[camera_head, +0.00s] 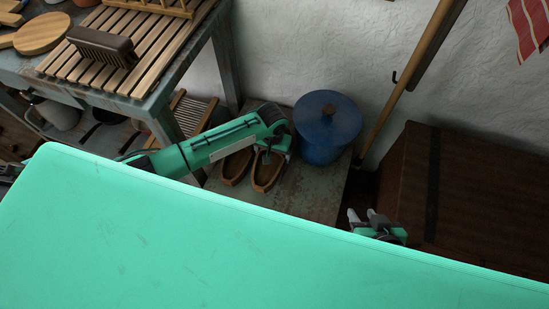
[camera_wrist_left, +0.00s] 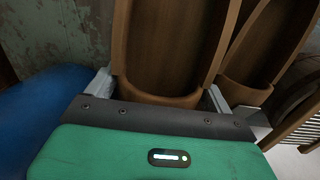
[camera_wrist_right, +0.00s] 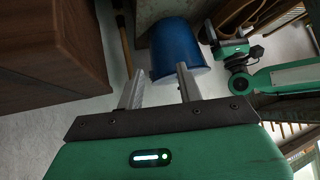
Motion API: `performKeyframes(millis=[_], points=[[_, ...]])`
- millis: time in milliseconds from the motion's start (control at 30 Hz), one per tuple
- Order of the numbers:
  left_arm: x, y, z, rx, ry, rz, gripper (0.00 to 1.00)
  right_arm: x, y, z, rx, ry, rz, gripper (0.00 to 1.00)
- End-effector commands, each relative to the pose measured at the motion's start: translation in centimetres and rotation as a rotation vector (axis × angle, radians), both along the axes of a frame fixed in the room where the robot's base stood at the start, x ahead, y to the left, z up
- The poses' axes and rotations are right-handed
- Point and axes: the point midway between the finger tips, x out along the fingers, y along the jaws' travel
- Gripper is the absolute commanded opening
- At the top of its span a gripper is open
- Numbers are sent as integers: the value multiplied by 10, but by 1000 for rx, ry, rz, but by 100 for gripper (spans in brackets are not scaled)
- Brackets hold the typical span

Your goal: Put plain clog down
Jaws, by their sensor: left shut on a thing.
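Two brown wooden clogs sit side by side at the low grey-green bench. My left gripper (camera_head: 268,158) is shut on the right-hand clog (camera_head: 268,177), the one nearer the blue pot. In the left wrist view this clog (camera_wrist_left: 170,45) lies between the two fingers, its end close to the palm. The other clog (camera_head: 235,168) stands close beside it; it also shows in the left wrist view (camera_wrist_left: 265,45). I cannot tell whether the held clog touches the bench top (camera_head: 310,203). My right gripper (camera_head: 365,217) is empty, its fingers (camera_wrist_right: 160,88) apart.
A blue lidded pot (camera_head: 327,130) stands right of the clogs. A broom handle (camera_head: 405,85) leans behind it, and a dark wooden chest (camera_head: 465,190) fills the right. My green body hides the foreground.

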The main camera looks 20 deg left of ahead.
Motion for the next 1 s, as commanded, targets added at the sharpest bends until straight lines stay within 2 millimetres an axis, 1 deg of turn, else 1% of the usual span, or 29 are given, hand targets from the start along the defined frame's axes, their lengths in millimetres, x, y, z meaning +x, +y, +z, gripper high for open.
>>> performKeyframes(millis=[167, 367, 500, 633, 867, 967, 1000], points=[[0, -2, -8, 1, -1, 0, 53, 2, 4, -2, 20, -32, 5, 36], [0, -2, -33, 1, 0, -1, 53, 8, 20, -3, 75, -131, 18, 36], [4, -2, -37, 0, -4, -1, 53, 10, 28, 0, 106, -182, 22, 36], [5, -2, -38, 0, -3, -1, 53, 11, 31, 1, 115, -197, 23, 36], [4, -1, -38, 0, -2, -1, 53, 11, 30, 2, 114, -196, 22, 36], [4, -2, -41, 0, -1, 0, 53, 11, 23, 1, 120, -193, 21, 36], [4, -1, -42, 1, -1, 0, 87, 11, 21, 1, 117, -192, 21, 36]])
